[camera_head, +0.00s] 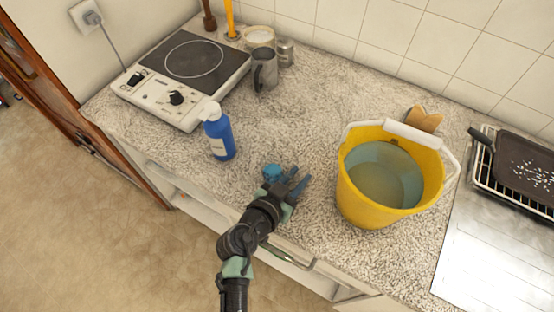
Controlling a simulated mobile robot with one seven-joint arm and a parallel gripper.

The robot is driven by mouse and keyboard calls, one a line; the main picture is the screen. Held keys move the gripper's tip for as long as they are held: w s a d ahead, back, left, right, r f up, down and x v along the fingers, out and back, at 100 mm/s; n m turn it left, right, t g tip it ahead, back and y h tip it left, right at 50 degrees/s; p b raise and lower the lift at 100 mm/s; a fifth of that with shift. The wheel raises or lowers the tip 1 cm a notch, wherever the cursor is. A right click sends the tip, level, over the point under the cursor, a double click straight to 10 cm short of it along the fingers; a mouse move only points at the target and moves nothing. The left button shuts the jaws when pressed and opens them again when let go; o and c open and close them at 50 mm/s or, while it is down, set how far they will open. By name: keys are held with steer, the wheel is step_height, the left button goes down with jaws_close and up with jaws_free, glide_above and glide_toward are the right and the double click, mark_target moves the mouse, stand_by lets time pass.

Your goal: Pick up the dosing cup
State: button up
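A small blue cup-like object (272,171), which looks like the dosing cup, sits on the speckled countertop near its front edge. My gripper (297,180) is low over the counter, just right of the cup. Its two blue-grey fingers point to the right and show a narrow gap, with nothing seen between them. The cup is beside the gripper, not between the fingertips. I cannot tell whether they touch. My gripper's body hides the counter just below the cup.
A blue bottle (219,136) stands left of the cup. A yellow bucket (362,207) of water stands close on the right. A hot plate (150,95), grey mug (264,76) and metal tin (285,52) are farther back. The counter behind the cup is clear.

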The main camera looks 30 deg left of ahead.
steer(key=shift+w+d+f, duration=0.1)
steer(key=shift+w+f, duration=0.2)
steer(key=shift+w, duration=0.35)
steer(key=shift+c, duration=0.2)
jaws_close()
stand_by(0.8)
